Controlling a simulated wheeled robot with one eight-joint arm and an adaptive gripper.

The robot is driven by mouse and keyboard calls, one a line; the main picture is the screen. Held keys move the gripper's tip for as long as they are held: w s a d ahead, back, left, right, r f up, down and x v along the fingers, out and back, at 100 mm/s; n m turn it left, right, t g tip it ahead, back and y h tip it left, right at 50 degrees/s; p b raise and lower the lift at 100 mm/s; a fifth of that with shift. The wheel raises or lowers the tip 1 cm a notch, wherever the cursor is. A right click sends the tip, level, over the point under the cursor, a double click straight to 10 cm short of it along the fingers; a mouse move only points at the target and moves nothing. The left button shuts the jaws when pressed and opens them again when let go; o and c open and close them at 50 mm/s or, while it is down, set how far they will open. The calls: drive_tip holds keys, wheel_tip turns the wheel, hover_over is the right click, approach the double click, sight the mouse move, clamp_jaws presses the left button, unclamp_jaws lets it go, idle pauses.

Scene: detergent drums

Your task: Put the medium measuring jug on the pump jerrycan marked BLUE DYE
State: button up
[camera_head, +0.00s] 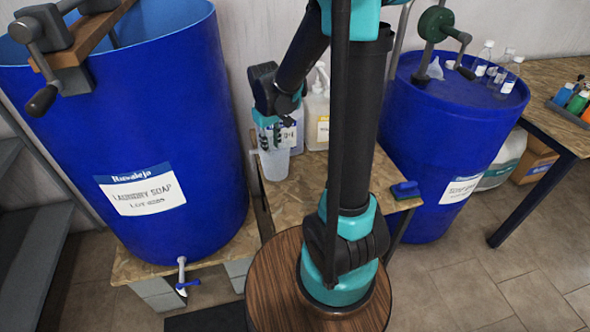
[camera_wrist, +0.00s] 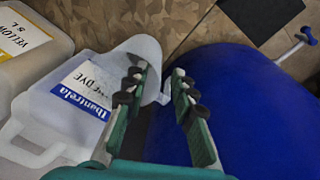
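A translucent white measuring jug (camera_head: 274,165) stands on the wooden table, just below my gripper. In the wrist view the jug (camera_wrist: 138,48) shows past the left fingertip, partly hidden by that finger. My gripper (camera_head: 270,126) points down with its fingers apart; in the wrist view a clear gap shows between the fingertips (camera_wrist: 158,82). I cannot tell whether a finger touches the jug. The white pump jerrycan (camera_wrist: 52,128) beside it has a blue-and-white label reading "...UE DYE"; in the head view this jerrycan (camera_head: 296,130) stands behind the jug, partly hidden by my gripper.
A jerrycan marked YELLOW (camera_wrist: 40,22) stands beside the dye jerrycan. A large blue laundry soap drum (camera_head: 165,150) rises close left of the jug. Another blue drum (camera_head: 440,135) with a hand crank and small bottles (camera_head: 505,75) on top stands at right.

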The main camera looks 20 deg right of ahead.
drive_tip(key=s+d+m+t, duration=0.1)
drive_tip(key=s+d+m, duration=0.1)
drive_tip(key=s, duration=0.6)
drive_tip(key=s+d+f+m+t, duration=0.1)
drive_tip(key=s+d+m, duration=0.1)
drive_tip(key=s, duration=0.6)
drive_tip(key=shift+d+f+m+t, duration=0.3)
drive_tip(key=shift+d+m, duration=0.1)
drive_tip(key=shift+d, duration=0.25)
drive_tip(key=shift+s, duration=0.1)
